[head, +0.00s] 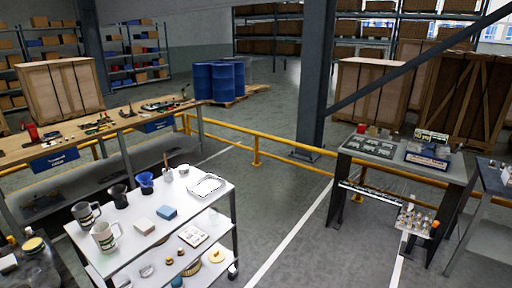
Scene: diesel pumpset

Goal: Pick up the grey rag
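A small light-grey folded piece that looks like the grey rag (145,225) lies on the top shelf of the white cart (190,233). A similar blue folded piece (166,212) lies just behind it to the right, close beside it. Neither of my grippers is in view.
Pale mugs (105,236), dark cups (118,196), a blue cup (146,183) and a white tray (207,187) share the cart top. A wooden workbench (115,124) stands behind, a grey table (400,157) at right. Floor between cart and grey table is clear.

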